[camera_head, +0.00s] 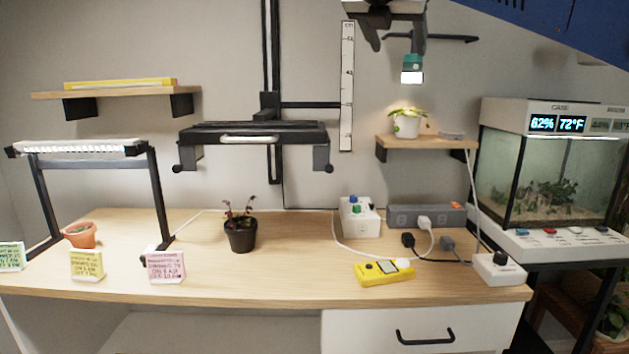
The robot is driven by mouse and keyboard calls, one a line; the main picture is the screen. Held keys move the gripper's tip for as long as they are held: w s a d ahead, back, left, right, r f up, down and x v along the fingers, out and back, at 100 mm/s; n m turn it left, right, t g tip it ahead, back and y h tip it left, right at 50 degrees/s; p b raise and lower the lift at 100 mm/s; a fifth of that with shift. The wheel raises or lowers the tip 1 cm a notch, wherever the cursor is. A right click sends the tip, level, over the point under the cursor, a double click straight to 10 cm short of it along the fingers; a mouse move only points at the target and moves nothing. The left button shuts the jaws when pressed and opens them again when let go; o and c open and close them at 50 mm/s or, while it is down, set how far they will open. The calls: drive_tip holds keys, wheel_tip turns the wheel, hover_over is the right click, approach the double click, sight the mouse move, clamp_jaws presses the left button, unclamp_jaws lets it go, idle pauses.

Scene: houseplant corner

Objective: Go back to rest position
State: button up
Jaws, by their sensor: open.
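My gripper (394,45) is at the top edge of the head view, right of centre. Its two dark fingers point down and stand apart, with nothing between them that I can tell is held. It is high above the desk, in front of the wall. The upper part of the gripper is cut off by the picture's edge. A small lamp with a teal body (412,63) shows just below the right finger; I cannot tell the depth gap between them.
A black fixture (252,132) on a wall rail and a ruler (347,88) are left of the gripper. A shelf (385,143) with a potted plant (406,127) is below. The wooden desk (300,265) holds a dark pot (240,236) and a yellow meter (384,273). A tank (545,170) stands right.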

drive_tip(key=s+d+f+m+g+y, duration=0.1)
drive_tip(key=s+d+f+m, duration=0.35)
drive_tip(key=f, duration=0.55)
drive_tip(key=s+d+f+m+g+y, duration=0.1)
drive_tip(key=s+d+f+m+g, duration=0.25)
drive_tip(key=f, duration=0.55)
drive_tip(key=s+d+f+m+y, duration=0.1)
drive_tip(key=s+d+f+m, duration=0.4)
drive_tip(key=f, duration=0.5)
drive_tip(key=s+f+m+g+y, duration=0.1)
drive_tip(key=s+f+m, duration=0.7)
drive_tip(key=f, duration=0.5)
drive_tip(key=s+f+m+g+y, duration=0.1)
drive_tip(key=s+f+m+y, duration=0.1)
drive_tip(key=s+f+m, duration=0.5)
wheel_tip(320, 180, down, 6)
drive_tip(key=shift+s+f+m, duration=0.1)
drive_tip(key=shift+s+m, duration=0.25)
drive_tip(key=shift+m, duration=0.35)
drive_tip(key=shift+a, duration=0.1)
